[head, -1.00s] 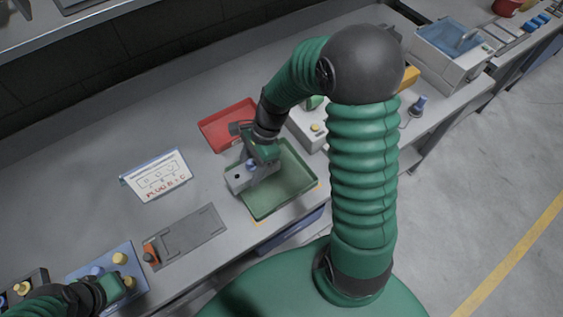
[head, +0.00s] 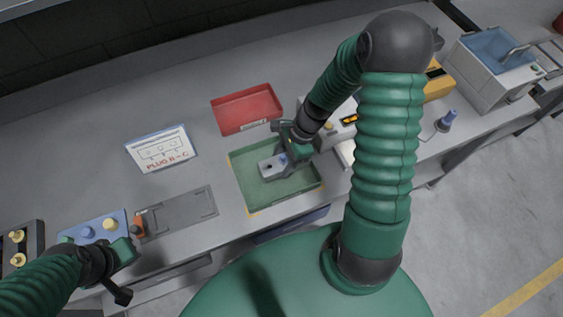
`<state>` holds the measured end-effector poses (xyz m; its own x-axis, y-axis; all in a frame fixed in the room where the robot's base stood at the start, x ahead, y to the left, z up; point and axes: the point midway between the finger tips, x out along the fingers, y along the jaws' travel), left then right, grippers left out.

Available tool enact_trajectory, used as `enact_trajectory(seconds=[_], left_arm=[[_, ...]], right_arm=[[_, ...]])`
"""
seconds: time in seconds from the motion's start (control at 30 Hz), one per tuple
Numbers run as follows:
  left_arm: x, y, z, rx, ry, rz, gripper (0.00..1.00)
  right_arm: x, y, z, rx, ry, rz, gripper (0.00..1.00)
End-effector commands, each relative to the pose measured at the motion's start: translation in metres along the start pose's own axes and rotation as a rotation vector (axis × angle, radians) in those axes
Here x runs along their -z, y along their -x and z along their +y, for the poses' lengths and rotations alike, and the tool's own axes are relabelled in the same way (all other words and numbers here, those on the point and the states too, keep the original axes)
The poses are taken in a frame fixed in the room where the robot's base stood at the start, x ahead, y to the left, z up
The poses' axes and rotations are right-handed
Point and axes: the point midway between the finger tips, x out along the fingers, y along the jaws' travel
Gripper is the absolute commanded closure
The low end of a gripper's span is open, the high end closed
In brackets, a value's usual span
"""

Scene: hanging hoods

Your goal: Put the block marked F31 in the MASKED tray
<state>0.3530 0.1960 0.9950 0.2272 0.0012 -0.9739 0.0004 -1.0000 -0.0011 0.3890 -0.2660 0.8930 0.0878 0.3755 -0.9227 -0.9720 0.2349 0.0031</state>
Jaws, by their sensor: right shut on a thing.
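A grey block (head: 268,168) with a dark spot on top is held in my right gripper (head: 285,160). The gripper is shut on it, over the green tray (head: 246,194). I cannot tell whether the block touches the tray floor, and no F31 mark is legible. A red tray (head: 240,101) lies behind the green one, with a small unreadable label on its front. I cannot read MASKED on either tray. My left gripper (head: 124,272) is at the lower left, near a blue panel; its jaws are unclear.
A white sign (head: 162,149) reading PLUG B-C stands left of the trays. A flat grey plate (head: 178,214) lies in front of it. The blue panel (head: 95,228) with knobs is at left. A white box with a blue top (head: 490,65) stands at far right.

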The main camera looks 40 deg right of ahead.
Motion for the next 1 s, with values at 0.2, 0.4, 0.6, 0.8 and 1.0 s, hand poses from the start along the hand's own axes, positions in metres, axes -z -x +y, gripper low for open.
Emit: enact_trajectory(seconds=[0.2,0.4,0.6,0.8,1.0], left_arm=[[0.0,0.0,0.0,0.0,-0.001,0.0,1.0],[0.0,0.0,0.0,0.0,0.0,0.0,1.0],[0.0,0.0,0.0,0.0,0.0,0.0,1.0],[0.0,0.001,0.0,0.0,0.0,0.0,1.0],[0.001,0.005,0.0,0.0,-0.001,0.0,1.0]], right_arm=[[-0.001,-0.004,-0.001,0.003,0.002,0.004,1.0],[-0.002,-0.005,0.0,0.001,0.002,0.004,0.27],[0.0,-0.004,0.0,0.001,0.001,0.002,0.27],[0.0,0.009,-0.001,0.004,0.001,0.003,0.27],[-0.001,0.059,-0.002,0.008,0.002,0.006,0.27]])
